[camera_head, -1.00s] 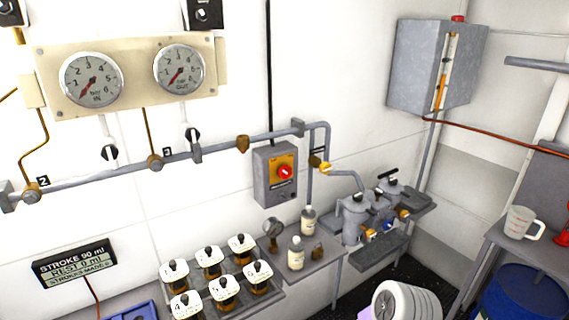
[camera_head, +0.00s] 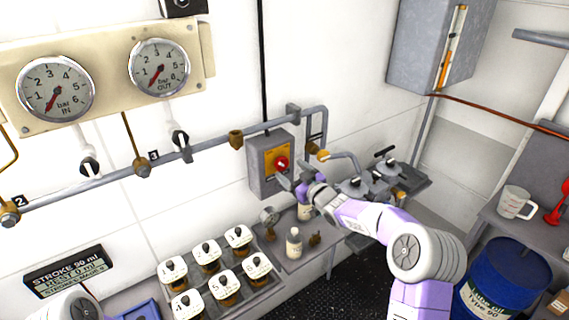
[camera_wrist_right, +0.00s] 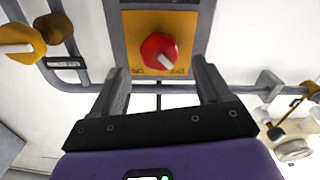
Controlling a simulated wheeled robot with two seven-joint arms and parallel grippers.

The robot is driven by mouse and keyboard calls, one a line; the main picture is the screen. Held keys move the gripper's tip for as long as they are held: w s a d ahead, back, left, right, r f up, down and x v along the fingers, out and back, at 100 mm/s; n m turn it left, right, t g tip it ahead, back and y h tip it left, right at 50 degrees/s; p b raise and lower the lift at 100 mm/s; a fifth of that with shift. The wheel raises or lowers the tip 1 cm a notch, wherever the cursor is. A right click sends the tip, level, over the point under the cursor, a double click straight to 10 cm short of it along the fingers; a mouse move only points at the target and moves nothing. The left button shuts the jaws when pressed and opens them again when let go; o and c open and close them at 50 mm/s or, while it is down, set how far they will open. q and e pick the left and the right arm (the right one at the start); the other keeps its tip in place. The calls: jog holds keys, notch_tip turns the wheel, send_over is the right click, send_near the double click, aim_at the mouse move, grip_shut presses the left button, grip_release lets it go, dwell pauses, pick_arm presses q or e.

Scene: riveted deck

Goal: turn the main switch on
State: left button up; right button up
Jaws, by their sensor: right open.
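The main switch is a red rotary knob (camera_head: 281,163) on a yellow plate, on the front of a grey wall box (camera_head: 258,176). In the right wrist view the knob (camera_wrist_right: 158,48) shows a pale mark pointing to the lower right. Small lettering on the yellow plate (camera_wrist_right: 133,25) is too small to read surely. My right gripper (camera_head: 293,186) is just below and in front of the box. In the wrist view the open fingers (camera_wrist_right: 161,82) point at the box, empty, with the knob beyond the gap between their tips. My left gripper is out of view.
Below stand small bottles (camera_head: 294,243) and several white-lidded jars (camera_head: 207,252). Grey pump units (camera_head: 385,178) stand to the right. A blue drum (camera_head: 500,280) is at lower right.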

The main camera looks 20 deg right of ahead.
aim_at(284, 165)
jog(key=shift+p+x, duration=0.3)
jog(key=shift+x, duration=1.85)
jog(key=shift+f, duration=0.1)
jog(key=c, duration=1)
jog(key=shift+c, duration=0.2)
